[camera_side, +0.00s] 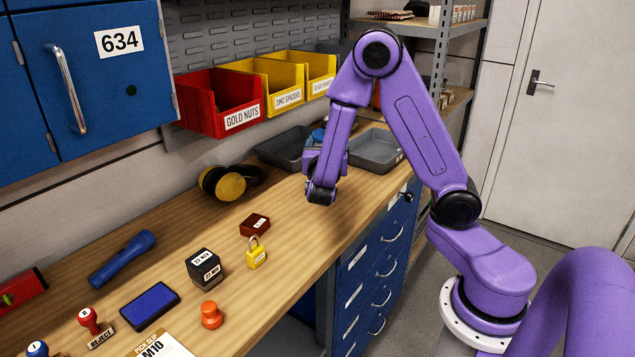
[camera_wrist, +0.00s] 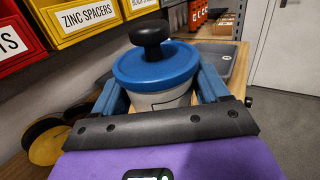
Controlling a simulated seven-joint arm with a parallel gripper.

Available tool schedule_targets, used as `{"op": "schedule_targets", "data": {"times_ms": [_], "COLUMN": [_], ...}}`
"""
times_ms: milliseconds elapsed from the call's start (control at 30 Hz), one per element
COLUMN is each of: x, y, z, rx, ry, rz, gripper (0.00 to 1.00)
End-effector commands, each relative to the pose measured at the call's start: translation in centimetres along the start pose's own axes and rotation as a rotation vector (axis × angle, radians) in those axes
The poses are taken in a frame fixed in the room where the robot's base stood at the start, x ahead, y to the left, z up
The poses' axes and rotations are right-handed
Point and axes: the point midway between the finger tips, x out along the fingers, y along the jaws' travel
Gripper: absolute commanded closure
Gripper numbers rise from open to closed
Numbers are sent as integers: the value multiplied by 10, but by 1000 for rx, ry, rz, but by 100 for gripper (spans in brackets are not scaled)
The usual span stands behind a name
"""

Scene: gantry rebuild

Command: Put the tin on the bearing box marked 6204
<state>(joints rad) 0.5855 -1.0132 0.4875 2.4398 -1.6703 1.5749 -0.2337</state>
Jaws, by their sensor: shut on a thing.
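The tin (camera_wrist: 157,100) is pale with a blue lid and a black knob on top. In the wrist view it stands upright between the two blue fingers of my gripper (camera_wrist: 160,88), which is shut on it. In the side view my gripper (camera_side: 316,156) is over the far part of the bench, near the trays. A bit of blue shows behind it there, and the rest of the tin is hidden by my arm. I cannot make out a box marked 6204 in either view.
A dark tray (camera_side: 281,149) and a grey tray (camera_side: 371,152) lie near my gripper. Red and yellow bins (camera_side: 222,103) hang along the wall. Ear defenders (camera_side: 222,184), a padlock (camera_side: 256,254), stamps and a torch (camera_side: 122,259) lie nearer. Shelves (camera_side: 440,27) stand beyond.

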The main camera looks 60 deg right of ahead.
Motion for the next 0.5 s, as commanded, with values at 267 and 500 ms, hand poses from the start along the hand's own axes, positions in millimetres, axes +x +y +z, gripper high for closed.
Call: {"op": "schedule_targets", "data": {"times_ms": [267, 500], "x": [-7, -10], "y": [-40, -52], "z": [17, 19], "rx": [-4, -8], "ry": [19, 31], "rz": [-245, -326], "gripper": [60, 60]}}
